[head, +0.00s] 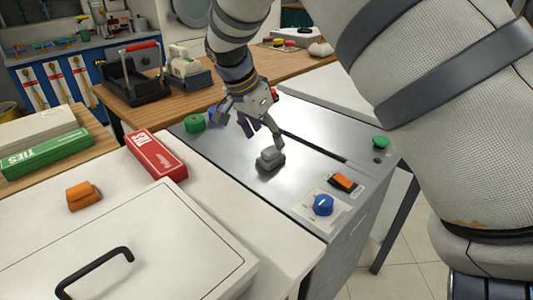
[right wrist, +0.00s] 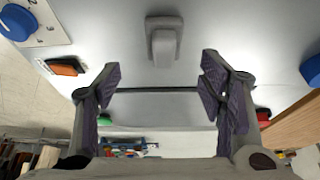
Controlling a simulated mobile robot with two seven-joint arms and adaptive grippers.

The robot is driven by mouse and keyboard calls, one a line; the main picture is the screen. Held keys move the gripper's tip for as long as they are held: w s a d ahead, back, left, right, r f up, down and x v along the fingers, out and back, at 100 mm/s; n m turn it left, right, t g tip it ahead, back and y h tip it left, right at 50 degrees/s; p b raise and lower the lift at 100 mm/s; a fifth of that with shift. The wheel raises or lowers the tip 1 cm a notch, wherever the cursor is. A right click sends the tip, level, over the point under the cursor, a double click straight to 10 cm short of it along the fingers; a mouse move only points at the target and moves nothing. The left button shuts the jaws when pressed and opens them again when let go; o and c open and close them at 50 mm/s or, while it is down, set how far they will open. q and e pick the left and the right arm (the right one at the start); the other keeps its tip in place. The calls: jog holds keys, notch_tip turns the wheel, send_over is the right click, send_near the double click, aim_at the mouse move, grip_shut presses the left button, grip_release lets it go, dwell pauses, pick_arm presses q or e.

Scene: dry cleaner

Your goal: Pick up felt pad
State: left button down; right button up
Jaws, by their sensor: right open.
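A small grey block-like pad with a narrower raised top, which I take to be the felt pad (head: 270,158), lies on the grey metal worktop (head: 230,165). My right gripper (head: 262,131) is open and empty just above and behind it, fingers pointing down toward it. In the right wrist view the grey pad (right wrist: 164,42) lies at the top centre, beyond the open fingertips (right wrist: 163,84) and roughly in line with the gap between them. The fingers appear apart from the pad. My left gripper is not in view.
A blue knob (head: 323,205) and orange switch (head: 343,183) are at the worktop's front right. A dark slot (head: 312,145) crosses the worktop.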

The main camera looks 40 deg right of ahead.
aim_at(270, 150)
jog(key=x, duration=0.7)
jog(key=shift+w+a+f, duration=0.15)
jog(key=shift+w, duration=0.1)
jog(key=c, duration=1.2)
